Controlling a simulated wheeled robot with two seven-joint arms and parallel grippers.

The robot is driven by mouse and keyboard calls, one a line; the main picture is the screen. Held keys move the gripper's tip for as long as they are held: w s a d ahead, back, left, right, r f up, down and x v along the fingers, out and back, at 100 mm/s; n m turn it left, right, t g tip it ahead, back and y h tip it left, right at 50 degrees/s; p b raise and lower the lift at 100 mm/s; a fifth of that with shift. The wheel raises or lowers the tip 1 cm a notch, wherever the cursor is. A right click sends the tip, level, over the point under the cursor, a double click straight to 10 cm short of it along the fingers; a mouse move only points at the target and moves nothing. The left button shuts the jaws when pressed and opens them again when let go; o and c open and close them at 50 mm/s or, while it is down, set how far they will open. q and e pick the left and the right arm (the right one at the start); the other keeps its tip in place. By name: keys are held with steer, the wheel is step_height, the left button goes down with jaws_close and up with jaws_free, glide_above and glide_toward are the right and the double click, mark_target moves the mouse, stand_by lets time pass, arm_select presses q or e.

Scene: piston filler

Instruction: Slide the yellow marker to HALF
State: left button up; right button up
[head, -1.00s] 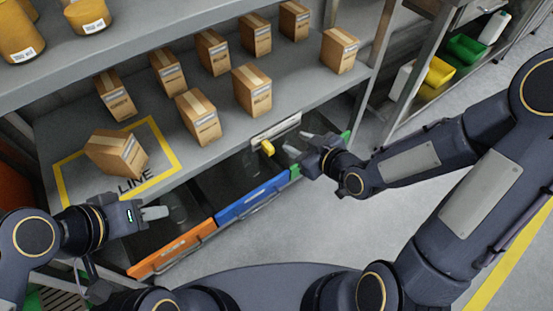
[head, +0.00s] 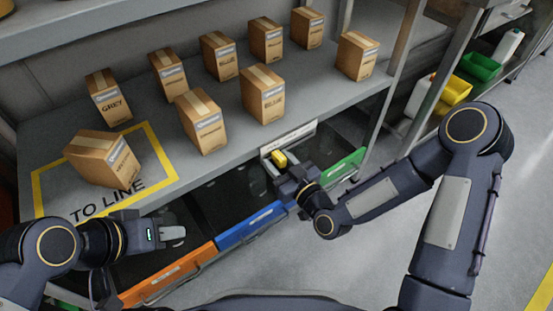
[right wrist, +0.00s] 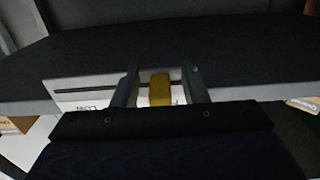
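The yellow marker (head: 279,158) sits at a pale scale strip (head: 289,137) on the shelf's front edge. My right gripper (head: 279,165) is at the marker. In the right wrist view the marker (right wrist: 160,89) stands between the two fingers of my right gripper (right wrist: 160,85), with a gap on each side, so the gripper is open. The strip (right wrist: 85,92) there carries a dark slot line and lettering that seems to read LOW; other lettering is hidden behind the gripper. My left gripper (head: 174,236) is over the drawers, away from the marker; its finger gap is unclear.
Several cardboard boxes stand on the shelf (head: 235,152) above the strip. One box (head: 103,158) stands in a yellow-outlined area. Below are an orange (head: 170,275), a blue (head: 250,226) and a green (head: 346,164) drawer front. Floor at right is clear.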

steer(key=shift+w+a, duration=0.25)
steer(key=shift+w, duration=0.05)
jaws_close()
